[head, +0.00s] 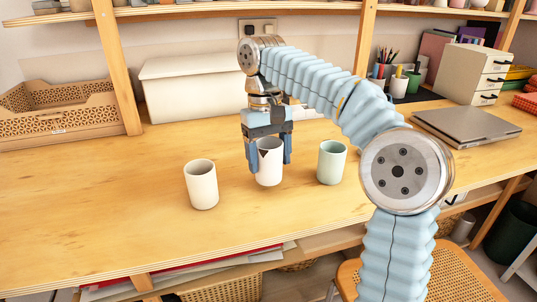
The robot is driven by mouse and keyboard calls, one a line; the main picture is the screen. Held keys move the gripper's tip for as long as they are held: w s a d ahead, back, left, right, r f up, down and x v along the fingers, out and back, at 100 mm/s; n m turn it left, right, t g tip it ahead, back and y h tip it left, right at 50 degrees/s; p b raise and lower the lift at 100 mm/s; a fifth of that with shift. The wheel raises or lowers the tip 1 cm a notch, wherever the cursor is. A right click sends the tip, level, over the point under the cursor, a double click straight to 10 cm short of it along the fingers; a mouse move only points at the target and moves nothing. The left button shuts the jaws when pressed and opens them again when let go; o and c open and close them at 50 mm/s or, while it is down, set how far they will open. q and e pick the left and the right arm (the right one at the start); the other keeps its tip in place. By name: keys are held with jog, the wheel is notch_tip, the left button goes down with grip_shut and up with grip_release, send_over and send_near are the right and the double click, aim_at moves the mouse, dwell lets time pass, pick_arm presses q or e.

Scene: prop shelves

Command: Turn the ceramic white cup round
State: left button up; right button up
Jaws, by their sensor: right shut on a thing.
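The white cup (269,172) stands upright in the middle of the wooden desk, between two other cups. A dark triangular mark shows near its upper left side. My right gripper (270,164) comes down over it from above, with one blue finger on each side, and is shut on it. The gripper hides part of its rim. The cup's base is at or very near the desk top; I cannot tell whether it touches. My left gripper is not in view.
A cream cup (201,185) stands to the left and a pale green cup (331,163) close to the right. A white box (190,92) and a perforated wooden tray (60,112) are behind. A grey laptop (467,126) lies at the right. The desk's left front is clear.

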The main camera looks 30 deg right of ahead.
jog(key=n, duration=0.4)
jog(key=shift+h, duration=0.3)
jog(key=n, duration=0.3)
jog(key=shift+d+h, duration=0.1)
jog(key=shift+h, duration=0.2)
jog(key=shift+f+b, duration=0.4)
jog(key=shift+f, duration=0.35)
jog(key=shift+f, duration=0.2)
jog(key=o, duration=1.3)
jog(key=shift+c, duration=0.2)
